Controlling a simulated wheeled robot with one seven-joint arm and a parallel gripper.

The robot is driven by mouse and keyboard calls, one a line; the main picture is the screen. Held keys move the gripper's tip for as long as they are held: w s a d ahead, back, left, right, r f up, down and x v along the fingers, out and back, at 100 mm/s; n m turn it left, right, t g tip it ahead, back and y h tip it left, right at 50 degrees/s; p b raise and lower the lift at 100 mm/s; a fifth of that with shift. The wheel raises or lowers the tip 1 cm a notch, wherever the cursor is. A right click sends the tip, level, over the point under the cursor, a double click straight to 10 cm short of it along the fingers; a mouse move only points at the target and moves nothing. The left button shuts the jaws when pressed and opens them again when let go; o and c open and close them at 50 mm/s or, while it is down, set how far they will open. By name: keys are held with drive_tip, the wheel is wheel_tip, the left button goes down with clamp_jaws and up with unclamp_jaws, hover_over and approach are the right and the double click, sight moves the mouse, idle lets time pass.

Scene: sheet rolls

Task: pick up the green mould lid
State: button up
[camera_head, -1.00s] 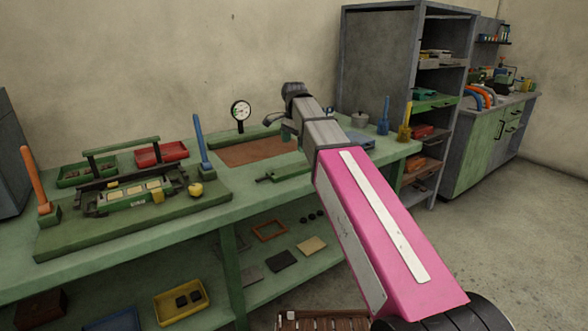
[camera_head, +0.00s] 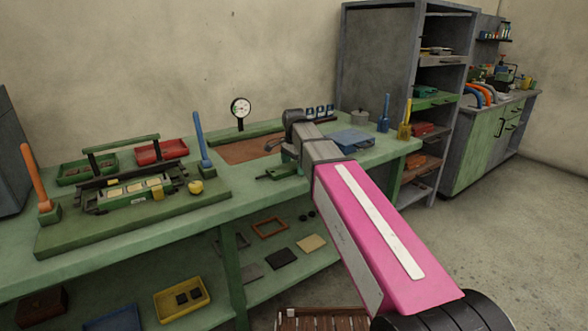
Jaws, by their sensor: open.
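A flat green piece with a short handle (camera_head: 280,173) lies near the front edge of the green bench; it may be the mould lid, though I cannot tell for sure. My arm hides its right end. My gripper (camera_head: 287,152) is over the bench, just behind and above this piece in the picture. Its fingers are small and partly hidden, but it is open, with nothing seen in it. I cannot tell whether it touches the piece. A green mould-like frame with yellow blocks (camera_head: 130,190) sits on a green board at the left.
A blue box (camera_head: 352,140), a dial gauge (camera_head: 240,106) and a brown mat (camera_head: 245,150) are around my gripper. A blue upright post (camera_head: 201,138) and a yellow knob (camera_head: 195,187) stand to the left. A grey shelf unit (camera_head: 385,60) stands behind at the right.

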drive_tip(key=shift+c, duration=0.3)
drive_tip(key=c, duration=1.5)
